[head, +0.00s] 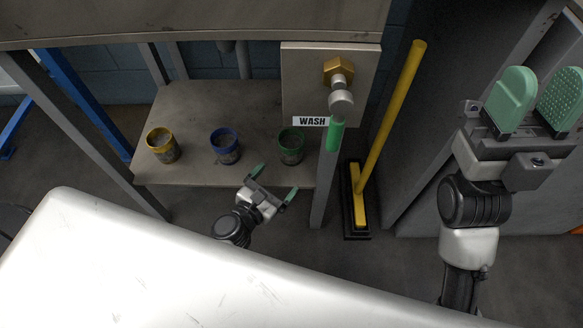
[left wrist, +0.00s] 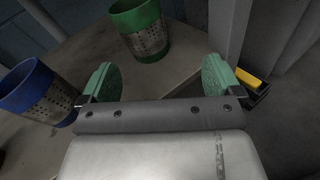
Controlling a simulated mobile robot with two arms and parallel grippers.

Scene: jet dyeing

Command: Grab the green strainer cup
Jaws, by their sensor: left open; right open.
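The green strainer cup (head: 291,147) stands upright on the lower shelf, the rightmost of the three cups, with a perforated metal body under a green rim. In the left wrist view the green cup (left wrist: 142,30) is ahead of my open left gripper, between the lines of its two fingers and apart from them. My left gripper (head: 274,183) is open and empty at the shelf's front edge, just in front of and slightly left of the green cup. My right gripper (head: 535,102) is open and empty, raised at the far right, away from the shelf.
A blue cup (head: 225,146) and a yellow cup (head: 163,145) stand left on the shelf (head: 185,176). The blue cup (left wrist: 38,90) is close to my left finger. A table leg (head: 322,190), a WASH panel (head: 298,75) and a yellow-handled broom (head: 388,120) are to the right.

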